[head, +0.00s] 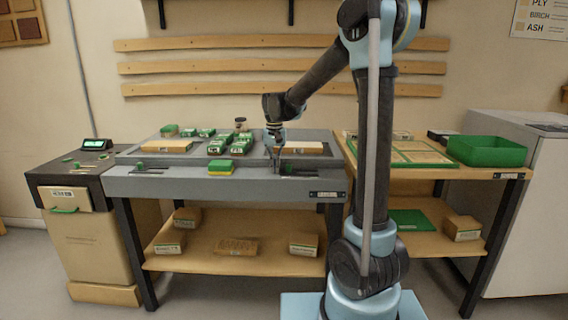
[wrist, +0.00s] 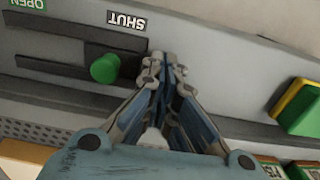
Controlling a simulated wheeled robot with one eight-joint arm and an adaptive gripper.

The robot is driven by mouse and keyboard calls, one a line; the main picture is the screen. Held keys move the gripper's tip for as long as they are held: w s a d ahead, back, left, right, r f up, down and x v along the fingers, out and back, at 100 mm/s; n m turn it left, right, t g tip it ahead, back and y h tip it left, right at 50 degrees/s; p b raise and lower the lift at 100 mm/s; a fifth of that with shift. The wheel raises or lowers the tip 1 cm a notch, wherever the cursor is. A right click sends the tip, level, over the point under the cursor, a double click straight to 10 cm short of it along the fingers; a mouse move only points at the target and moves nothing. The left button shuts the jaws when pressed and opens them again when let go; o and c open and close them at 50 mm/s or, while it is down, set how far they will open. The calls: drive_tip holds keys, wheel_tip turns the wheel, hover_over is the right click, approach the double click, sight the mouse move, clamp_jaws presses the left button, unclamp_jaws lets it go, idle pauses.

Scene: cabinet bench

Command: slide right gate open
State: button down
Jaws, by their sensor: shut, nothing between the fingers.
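The right gate's green knob (wrist: 104,68) stands in a dark slot (wrist: 70,72) in the grey bench top, seen in the wrist view. The knob is by the "SHUT" label (wrist: 127,20); the "OPEN" label (wrist: 26,4) is further left. My gripper (wrist: 162,65) is shut and empty, just right of the knob with a small gap between them. In the head view my gripper (head: 276,166) points down at the bench's front right, just left of the right gate's slot (head: 302,171). Whether its tips touch the bench top is unclear.
A green and yellow block (head: 221,167) lies left of my gripper on the grey bench (head: 190,185). Several green-topped boxes and a wooden board (head: 303,147) lie behind. Another slot with a green knob (head: 140,165) is at the bench's left. A green bin (head: 487,151) stands right.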

wheel_tip(320, 180, up, 8)
idle(1.0)
drive_tip(key=s+d+f+t, duration=0.1)
drive_tip(key=s+d+f, duration=0.2)
drive_tip(key=s+d, duration=1.25)
drive_tip(key=s+d+f, duration=0.3)
drive_tip(key=s+f, duration=0.4)
drive_tip(key=s, duration=0.1)
drive_tip(key=s+d+f+t, duration=0.1)
drive_tip(key=s+d+f, duration=0.3)
drive_tip(key=s+f, duration=0.3)
drive_tip(key=shift+s+n, duration=0.3)
drive_tip(key=shift+s, duration=0.35)
drive_tip(key=shift+r, duration=0.1)
